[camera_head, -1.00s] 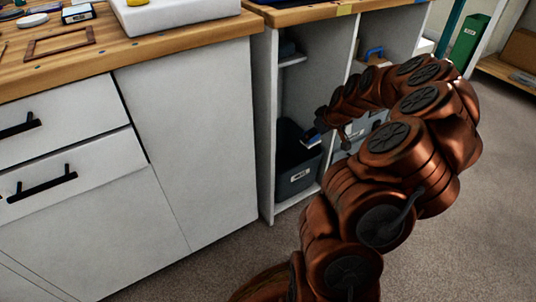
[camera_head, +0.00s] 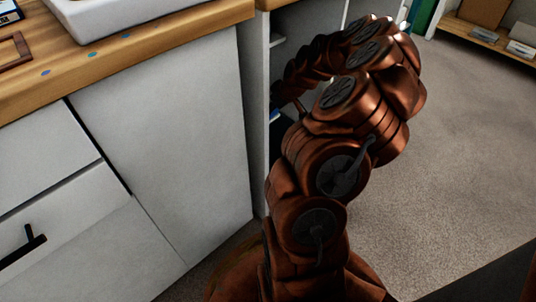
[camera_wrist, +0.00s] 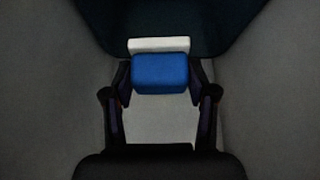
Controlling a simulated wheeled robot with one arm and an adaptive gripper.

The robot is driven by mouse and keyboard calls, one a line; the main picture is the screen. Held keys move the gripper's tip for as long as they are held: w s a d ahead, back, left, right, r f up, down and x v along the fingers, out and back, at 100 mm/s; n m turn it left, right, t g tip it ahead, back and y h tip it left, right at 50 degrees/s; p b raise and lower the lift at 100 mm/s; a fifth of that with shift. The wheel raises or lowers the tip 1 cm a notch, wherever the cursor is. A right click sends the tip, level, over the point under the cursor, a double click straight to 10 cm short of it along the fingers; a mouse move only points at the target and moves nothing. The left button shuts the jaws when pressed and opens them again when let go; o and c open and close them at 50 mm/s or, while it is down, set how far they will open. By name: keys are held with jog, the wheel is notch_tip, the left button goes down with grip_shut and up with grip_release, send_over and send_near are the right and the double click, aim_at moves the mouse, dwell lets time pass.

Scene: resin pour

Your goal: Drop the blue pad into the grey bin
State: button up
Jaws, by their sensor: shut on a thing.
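The blue pad (camera_wrist: 160,76) is between the fingers of my gripper (camera_wrist: 159,84) in the wrist view. The gripper is shut on it. A pale strip (camera_wrist: 158,45) shows just beyond the pad; I cannot tell whether it is part of it. A dark bluish shape (camera_wrist: 228,22) fills the top of the wrist view, perhaps the grey bin. In the head view my gripper is at the open cabinet, mostly hidden behind my arm. The bin cannot be made out there, and whether the pad is over it cannot be told.
A white cabinet (camera_head: 165,130) with a wooden worktop (camera_head: 130,50) stands at the left, close to my arm. A white tray (camera_head: 130,12) lies on the worktop. Carpeted floor (camera_head: 470,130) is clear at the right. A low wooden shelf (camera_head: 480,38) stands at the back right.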

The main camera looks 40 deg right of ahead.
aim_at(274, 114)
jog(key=shift+f+b, duration=0.4)
jog(key=shift+f, duration=1.2)
jog(key=o, duration=1.4)
jog(key=shift+s+r, duration=0.1)
jog(key=shift+r, duration=0.05)
jog(key=v, duration=1.1)
jog(key=shift+s+a+r, duration=0.1)
jog(key=shift+s+r, duration=0.1)
jog(key=shift+r, duration=0.15)
